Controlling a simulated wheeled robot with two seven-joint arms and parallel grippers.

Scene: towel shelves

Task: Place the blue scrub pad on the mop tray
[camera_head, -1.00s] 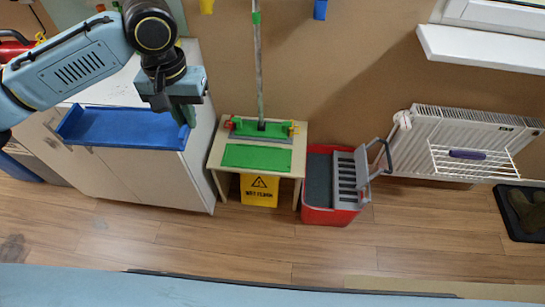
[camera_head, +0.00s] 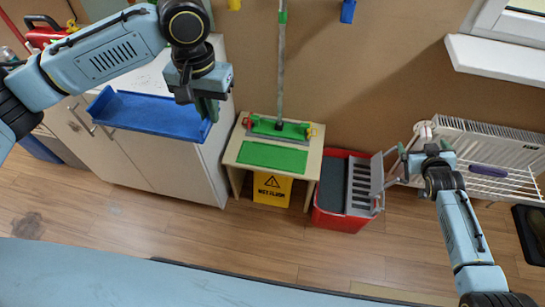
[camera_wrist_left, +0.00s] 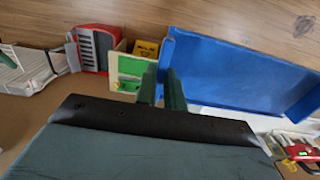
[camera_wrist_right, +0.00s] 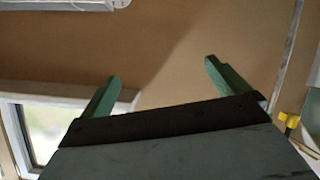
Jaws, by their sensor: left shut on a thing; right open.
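A long blue tray (camera_head: 150,115) with raised edges lies over the front of the white cabinet's top; it also fills the right of the left wrist view (camera_wrist_left: 240,75). My left gripper (camera_head: 208,110) is shut on the tray's right end. A small purple-blue rounded pad (camera_head: 488,171) sits on the white wire rack at the radiator; I cannot tell whether it is the scrub pad. My right gripper (camera_head: 428,141) is open and empty near the radiator's left end; its fingers (camera_wrist_right: 163,75) face bare wall in the right wrist view.
A small wooden table (camera_head: 232,152) with a green mat (camera_head: 272,157) and a mop stands right of the cabinet. A red bucket (camera_head: 340,222) with a grey wringer stands beside it. A white sill (camera_head: 490,58) juts above the radiator (camera_head: 480,138). The front floor is clear.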

